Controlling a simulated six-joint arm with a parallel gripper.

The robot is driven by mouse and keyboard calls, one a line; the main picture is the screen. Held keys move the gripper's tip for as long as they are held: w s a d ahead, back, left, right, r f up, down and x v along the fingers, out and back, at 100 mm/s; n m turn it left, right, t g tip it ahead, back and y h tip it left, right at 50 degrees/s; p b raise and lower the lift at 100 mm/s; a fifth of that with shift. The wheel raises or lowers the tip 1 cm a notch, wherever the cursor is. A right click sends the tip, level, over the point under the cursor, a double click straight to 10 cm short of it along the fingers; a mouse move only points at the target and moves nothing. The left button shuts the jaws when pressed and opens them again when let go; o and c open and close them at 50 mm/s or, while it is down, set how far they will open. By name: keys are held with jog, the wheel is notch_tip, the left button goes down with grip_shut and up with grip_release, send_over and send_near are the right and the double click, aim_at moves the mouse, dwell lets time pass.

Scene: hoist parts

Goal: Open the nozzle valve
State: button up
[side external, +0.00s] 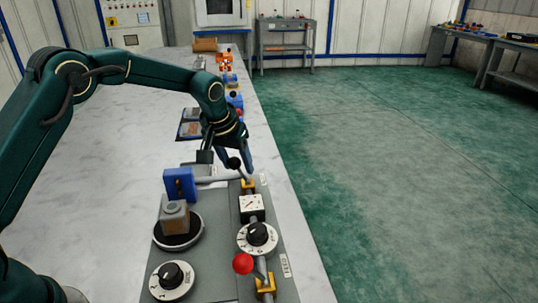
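A panel (222,230) on the table holds two lever valves. The far valve has a yellow body (248,184) and a lever with a black ball knob (234,163). The near valve has a yellow body (266,286) and a lever with a red ball knob (243,263). I cannot tell from labels which is the nozzle valve. My gripper (235,160) points down at the far valve, with its fingers apart around or just behind the black knob. Contact with the knob cannot be made out.
A gauge (251,207) and a black dial (257,235) stand between the valves. Left of them are a blue block (180,184), a grey-brown block on a round plate (174,217) and another dial (171,275). More parts (225,62) line the table's far end. The table's left side is clear.

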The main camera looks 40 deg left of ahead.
jog(key=shift+w+d+r, duration=0.25)
jog(key=shift+w+d, duration=0.5)
jog(key=shift+d, duration=0.1)
jog(key=shift+w, duration=0.1)
jog(key=shift+w+d+f, duration=0.2)
jog(key=shift+w+d, duration=0.45)
jog(key=shift+d, duration=0.05)
jog(key=shift+o, duration=0.6)
notch_tip(320, 180, up, 8)
dwell(0.5)
jog(key=shift+s+a, duration=0.1)
